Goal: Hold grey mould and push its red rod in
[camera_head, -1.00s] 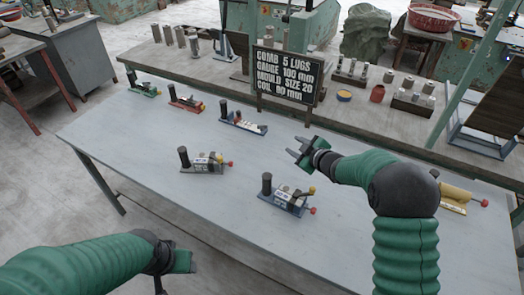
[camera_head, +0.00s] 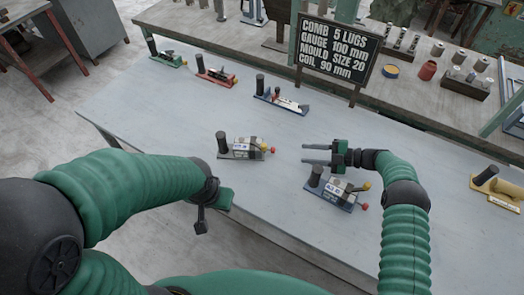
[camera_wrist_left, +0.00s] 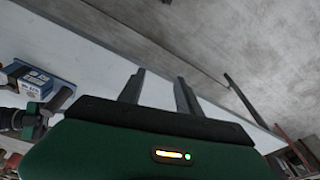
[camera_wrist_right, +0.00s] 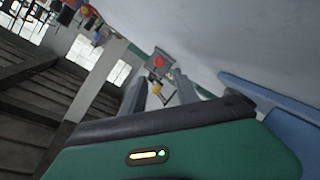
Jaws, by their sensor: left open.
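The grey mould (camera_head: 238,154) stands on the table in the head view, with a black post at its left end. Its red rod knob (camera_head: 272,150) sticks out at the right end beside a yellow knob (camera_head: 263,147). My right gripper (camera_head: 304,154) is open and empty, right of the red knob and apart from it, pointing at it. In the right wrist view the red knob (camera_wrist_right: 158,62) shows beyond the open fingers. My left gripper (camera_wrist_left: 158,77) is open and empty; in the head view its hand is at the table's front edge, below the mould, fingers mostly hidden.
A blue mould (camera_head: 335,192) stands just below my right gripper. A yellow mould (camera_head: 496,186) is at the far right. Green (camera_head: 166,60), red (camera_head: 216,77) and another blue mould (camera_head: 282,103) stand along the back. A sign (camera_head: 336,50) stands behind. Table around the grey mould is clear.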

